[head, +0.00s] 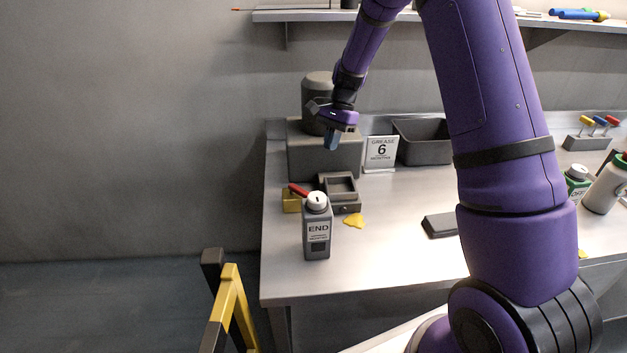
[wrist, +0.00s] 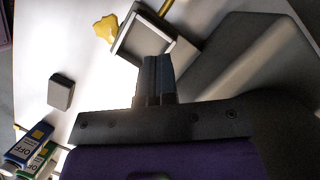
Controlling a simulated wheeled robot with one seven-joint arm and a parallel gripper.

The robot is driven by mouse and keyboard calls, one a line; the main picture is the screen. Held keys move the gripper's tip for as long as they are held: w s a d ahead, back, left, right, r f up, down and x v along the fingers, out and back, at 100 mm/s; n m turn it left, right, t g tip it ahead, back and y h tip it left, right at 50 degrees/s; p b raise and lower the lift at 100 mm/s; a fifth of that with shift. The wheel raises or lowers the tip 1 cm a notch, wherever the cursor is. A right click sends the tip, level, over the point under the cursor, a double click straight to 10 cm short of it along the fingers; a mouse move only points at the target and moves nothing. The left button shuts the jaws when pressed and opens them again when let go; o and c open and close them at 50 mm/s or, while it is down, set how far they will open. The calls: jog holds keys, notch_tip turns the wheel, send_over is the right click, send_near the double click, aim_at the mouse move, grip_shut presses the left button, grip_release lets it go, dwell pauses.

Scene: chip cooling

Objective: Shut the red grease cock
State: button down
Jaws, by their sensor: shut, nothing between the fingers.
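The red grease cock (head: 298,190) shows in the head view as a short red lever on a brass-coloured block (head: 290,201), at the left of the bench beside the grey machine. The grey END bottle (head: 317,238) stands in front and hides part of it. My gripper (head: 331,141) is shut and empty, pointing down in front of the grey machine, above and to the right of the lever and apart from it. In the wrist view its closed fingers (wrist: 154,75) lie over the edge of a small square tray (wrist: 133,62). I see no red lever there.
The grey machine (head: 320,160) stands close behind my gripper. A GREASE 6 sign (head: 381,152) and a dark bin (head: 422,142) are to its right. A yellow spill (head: 354,220) and a dark flat block (head: 440,225) lie on the bench (head: 395,202), with clear space between them.

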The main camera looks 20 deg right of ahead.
aim_at(301, 192)
jog(key=x, duration=0.9)
jog(key=shift+s+f, duration=0.1)
jog(key=shift+f, duration=0.2)
jog(key=shift+s+a+f, duration=0.1)
jog(key=shift+s+a, duration=0.2)
jog(key=shift+a, duration=0.35)
jog(key=shift+s+a, duration=0.3)
jog(key=shift+a, duration=0.3)
jog(key=shift+s+a+f, duration=0.1)
jog(key=shift+s+a, duration=0.2)
jog(key=shift+a, duration=0.35)
